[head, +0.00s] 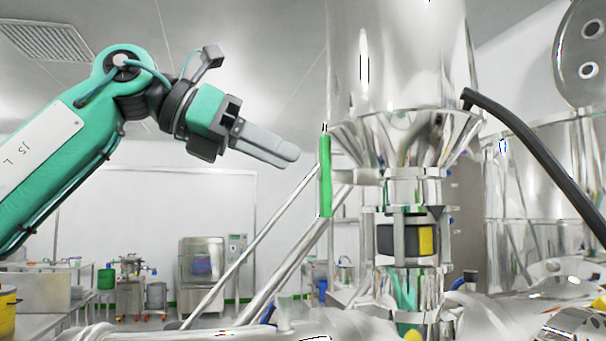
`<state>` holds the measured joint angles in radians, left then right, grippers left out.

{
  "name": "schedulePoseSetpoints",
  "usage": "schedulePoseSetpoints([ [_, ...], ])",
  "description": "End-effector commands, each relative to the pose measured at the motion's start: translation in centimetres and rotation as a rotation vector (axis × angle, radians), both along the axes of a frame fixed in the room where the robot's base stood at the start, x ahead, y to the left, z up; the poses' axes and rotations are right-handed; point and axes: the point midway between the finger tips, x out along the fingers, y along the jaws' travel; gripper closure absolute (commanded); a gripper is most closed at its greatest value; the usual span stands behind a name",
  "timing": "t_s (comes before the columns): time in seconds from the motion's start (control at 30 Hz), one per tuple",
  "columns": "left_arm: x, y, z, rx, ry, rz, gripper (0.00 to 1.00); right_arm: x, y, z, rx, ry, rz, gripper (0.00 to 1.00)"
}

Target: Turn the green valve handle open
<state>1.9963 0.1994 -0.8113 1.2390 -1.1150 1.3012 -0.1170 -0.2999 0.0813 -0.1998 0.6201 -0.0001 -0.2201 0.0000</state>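The green valve handle (325,177) is a long, narrow bar standing upright on the left side of the shiny steel column, just below the level of the funnel-shaped section. My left gripper (288,156) comes in from the upper left, its grey fingers pointing right and slightly down. Its tips are a little left of the handle's upper half in the picture, with a visible gap, so it is not holding the handle. The fingers overlap side-on, so I cannot tell whether they are open or shut. My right gripper is not in view.
The steel column (390,60) with its funnel (405,135) fills the centre. A black curved bar (540,155) slopes down at the right. Diagonal steel tubes (262,240) run below the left gripper. Benches and machines (201,270) stand far back.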

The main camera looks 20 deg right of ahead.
Motion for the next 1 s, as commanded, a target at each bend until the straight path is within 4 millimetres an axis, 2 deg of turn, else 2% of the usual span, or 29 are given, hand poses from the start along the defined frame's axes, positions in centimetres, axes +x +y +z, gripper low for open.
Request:
schedulePoseSetpoints([
  [0.03,0.0,1.2,0.2,-0.003,0.0,0.003,0.63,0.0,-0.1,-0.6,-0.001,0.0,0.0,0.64],
  [0.2,-0.1,4.6,1.7,-0.002,0.0,0.002,0.63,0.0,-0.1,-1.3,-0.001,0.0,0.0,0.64],
  [0.4,-0.2,7.1,2.9,0.0,0.0,0.0,0.63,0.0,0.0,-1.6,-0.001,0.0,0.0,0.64],
  [0.57,-0.2,7.7,3.2,0.0,-0.001,-0.001,0.63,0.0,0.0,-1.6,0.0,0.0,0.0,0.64],
  [1.0,-0.2,7.7,3.2,0.001,0.0,-0.001,0.63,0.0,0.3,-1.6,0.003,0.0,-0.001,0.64],
])
